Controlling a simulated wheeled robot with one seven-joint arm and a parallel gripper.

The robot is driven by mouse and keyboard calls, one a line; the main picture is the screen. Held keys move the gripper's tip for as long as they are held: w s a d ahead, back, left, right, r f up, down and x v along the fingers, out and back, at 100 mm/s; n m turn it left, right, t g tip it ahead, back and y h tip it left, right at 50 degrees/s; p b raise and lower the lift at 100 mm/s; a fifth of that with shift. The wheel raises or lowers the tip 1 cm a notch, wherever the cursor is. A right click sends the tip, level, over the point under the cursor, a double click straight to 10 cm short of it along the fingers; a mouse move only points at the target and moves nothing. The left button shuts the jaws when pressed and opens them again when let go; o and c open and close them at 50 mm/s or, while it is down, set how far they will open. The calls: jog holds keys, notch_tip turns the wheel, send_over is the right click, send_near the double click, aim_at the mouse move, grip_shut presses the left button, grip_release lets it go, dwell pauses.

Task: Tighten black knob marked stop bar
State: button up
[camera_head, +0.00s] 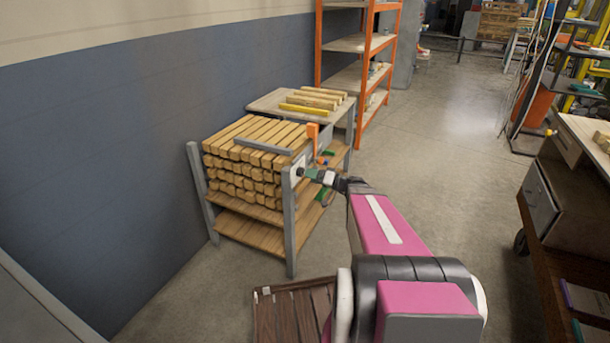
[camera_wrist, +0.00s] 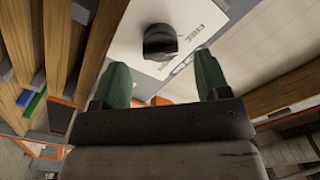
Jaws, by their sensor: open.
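The black knob (camera_wrist: 160,42) sits on a white plate (camera_wrist: 125,45) with dark lettering, partly readable as "FREE". In the head view a small dark spot at the end of the rack's white plate (camera_head: 298,160) seems to be the knob, mostly hidden by my gripper. My gripper (camera_wrist: 162,75) has two green fingers, apart, with nothing between them. The knob lies just beyond the fingertips, near the middle of the gap; I cannot tell whether they touch. In the head view my gripper (camera_head: 312,174) is at the rack's front right corner. A grey bar (camera_head: 262,146) lies across the wooden blanks.
Stacked square wooden blanks (camera_head: 240,165) fill the rack, which has grey legs (camera_head: 290,230). An orange part (camera_head: 313,133) stands up beside the plate. A slatted brown pallet (camera_head: 290,310) lies on the floor. Open floor (camera_head: 450,190) lies to the right, before a workbench (camera_head: 570,190).

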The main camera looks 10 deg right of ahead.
aim_at(302, 172)
jog(key=shift+x, duration=1.9)
jog(key=c, duration=0.9)
